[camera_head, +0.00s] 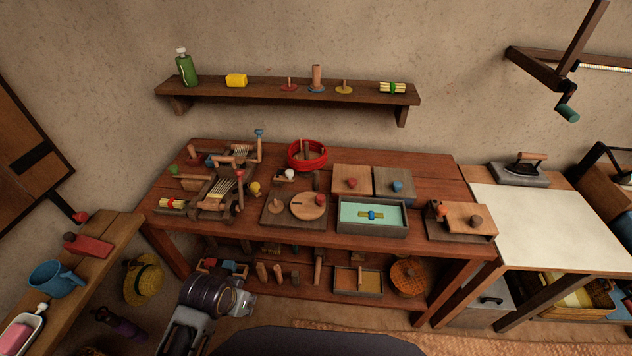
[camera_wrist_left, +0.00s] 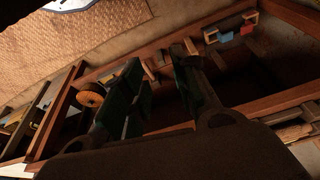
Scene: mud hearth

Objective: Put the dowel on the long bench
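The long bench (camera_head: 400,165) runs along the wall, with a crowded top and a lower shelf. Several plain wooden pegs (camera_head: 318,268) stand on that lower shelf. Another upright wooden cylinder (camera_head: 316,76) is on the wall shelf. I cannot tell for sure which one is the dowel. My left gripper (camera_head: 183,340) is low in front of the bench's left part, mostly hidden by its own arm. In the left wrist view its two dark fingers (camera_wrist_left: 165,85) are apart with nothing held between them. Small wooden pieces (camera_wrist_left: 150,68) on the lower shelf show beyond the fingers.
A round basket (camera_head: 408,275) sits on the lower shelf. A side bench (camera_head: 95,265) with a blue mug stands left.

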